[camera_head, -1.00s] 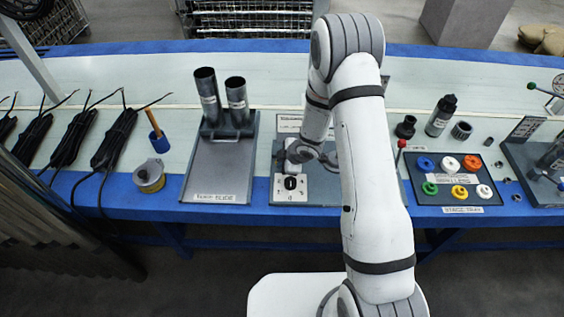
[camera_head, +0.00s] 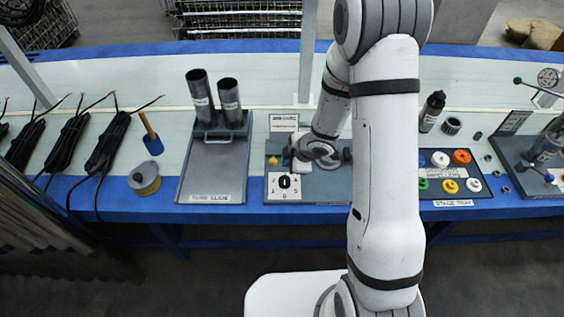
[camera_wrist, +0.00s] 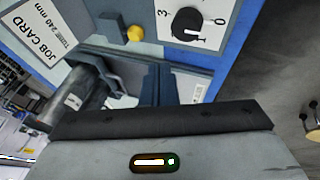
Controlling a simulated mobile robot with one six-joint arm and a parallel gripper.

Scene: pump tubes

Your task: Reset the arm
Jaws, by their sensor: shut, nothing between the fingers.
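My gripper (camera_head: 299,166) is low over the left part of the grey station in the middle of the bench, just behind its white dial plate (camera_head: 270,188). It is shut and empty; its fingertips are small and partly hidden in the head view. The black knob (camera_head: 284,182) on the plate also shows in the wrist view (camera_wrist: 187,24), apart from the dark gripper body along the bottom. A yellow button (camera_head: 272,161) is beside my gripper and shows in the wrist view (camera_wrist: 135,33). My forearm hides the station's right part.
A job card (camera_head: 284,122) stands behind the station. Left are a grey rack (camera_head: 215,175) with two upright tubes, a yellow tape roll (camera_head: 145,178) and black cable bundles (camera_head: 68,143). Right are a tray (camera_head: 484,207) of coloured rings and a fixture (camera_head: 520,150).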

